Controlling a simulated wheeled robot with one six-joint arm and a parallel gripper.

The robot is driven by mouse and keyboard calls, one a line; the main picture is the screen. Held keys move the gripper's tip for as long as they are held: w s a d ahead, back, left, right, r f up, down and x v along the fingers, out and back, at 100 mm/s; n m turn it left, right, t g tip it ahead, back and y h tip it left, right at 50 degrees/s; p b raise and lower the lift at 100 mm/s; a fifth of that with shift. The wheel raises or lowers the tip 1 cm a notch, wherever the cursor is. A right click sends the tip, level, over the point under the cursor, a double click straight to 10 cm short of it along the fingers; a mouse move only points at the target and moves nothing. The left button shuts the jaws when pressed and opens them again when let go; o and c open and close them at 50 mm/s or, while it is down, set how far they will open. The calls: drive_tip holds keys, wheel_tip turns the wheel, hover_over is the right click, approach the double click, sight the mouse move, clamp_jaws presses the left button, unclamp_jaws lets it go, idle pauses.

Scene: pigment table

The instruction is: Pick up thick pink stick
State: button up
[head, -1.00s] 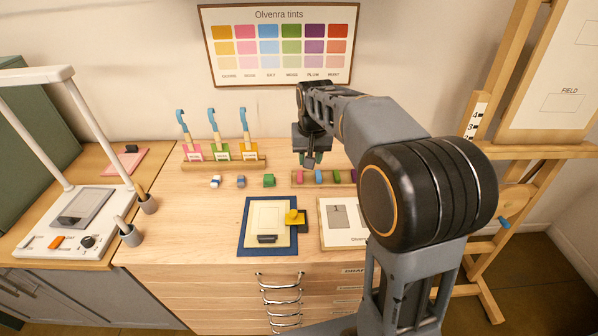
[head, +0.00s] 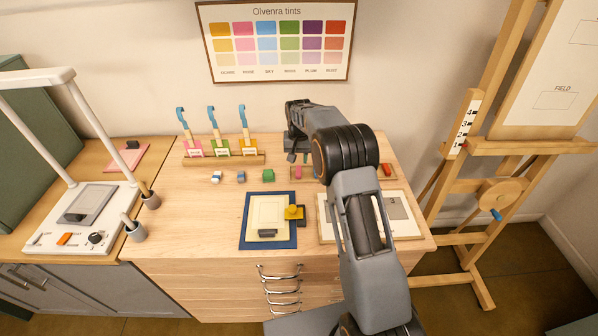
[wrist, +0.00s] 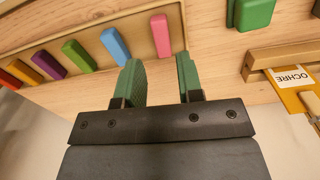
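The pink stick (wrist: 160,36) lies at one end of a row of coloured sticks in a light wooden tray (wrist: 200,14). In the head view the pink stick (head: 298,172) shows at the tray's left end. My gripper (wrist: 159,62) is open and empty, with green pads on its two fingers. In the wrist view the pink stick lies beyond the fingertips, roughly in line with the gap between them. In the head view my gripper (head: 299,158) is just behind and above the stick. My arm hides much of the row there.
A blue stick (wrist: 115,46) lies beside the pink one, with several others further along. A green block (wrist: 252,13) and the ochre-labelled holder (wrist: 262,62) are on the other side. A blue-edged board (head: 247,240) lies in front on the table.

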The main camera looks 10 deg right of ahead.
sight(299, 173)
drive_tip(key=shift+s+a+f+p, duration=0.15)
drive_tip(key=shift+f+p, duration=0.35)
drive_tip(key=shift+f, duration=1.15)
drive_tip(key=shift+s+d+f+p, duration=0.1)
drive_tip(key=shift+f+p, duration=0.4)
drive_tip(key=shift+f, duration=1.15)
drive_tip(key=shift+c, duration=0.3)
clamp_jaws()
